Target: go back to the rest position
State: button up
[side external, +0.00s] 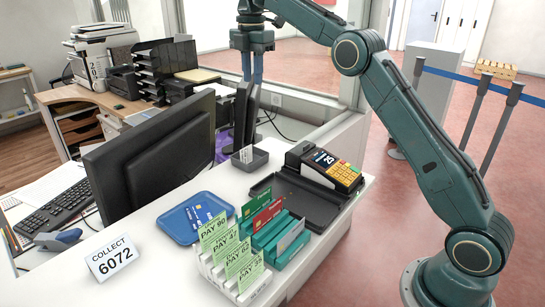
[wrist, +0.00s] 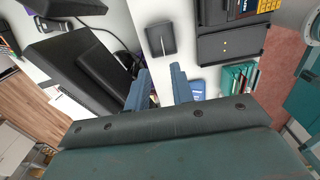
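My gripper (side external: 252,82) is raised high above the far end of the counter, near the back of the monitors, with its fingers pointing down. In the wrist view, the two blue-grey fingers (wrist: 160,82) stand apart with nothing between them, so it is open and empty. The white counter (side external: 150,280) lies below. A small dark tray (side external: 250,160) with a white slip stands on it; it also shows in the wrist view (wrist: 160,40). A card terminal (side external: 333,168) sits in a black holder at the right.
A blue tray (side external: 178,227) holds bank cards. A teal rack (side external: 283,240) holds coloured cards, beside a white rack with green PAY slips (side external: 228,254). A COLLECT 6072 sign (side external: 112,258) stands at the front left. Black monitors (side external: 150,165) rise at the left. Air around the gripper looks free.

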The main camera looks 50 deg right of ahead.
jog(key=shift+s+r, duration=0.1)
jog(key=s+a+r+m+t, duration=0.1)
jog(key=s+a+r+m, duration=0.15)
jog(key=s, duration=0.35)
jog(key=s+a+r+m+t, duration=0.1)
jog(key=s+r+m, duration=0.1)
jog(key=s+m, duration=0.3)
jog(key=s+a+r+m+t, duration=0.1)
jog(key=s+a+r+m, duration=0.1)
jog(key=s, duration=0.5)
jog(key=s+a+f+m+t, duration=0.1)
jog(key=s+f+m, duration=0.3)
jog(key=s, duration=0.6)
jog(key=s+a+f+m+t, duration=0.1)
jog(key=s+f+m, duration=0.3)
jog(key=s+f, duration=0.5)
jog(key=shift+s+a+f+t, duration=0.3)
jog(key=shift+s+a, duration=0.05)
jog(key=shift+s, duration=0.35)
jog(key=shift+m, duration=0.25)
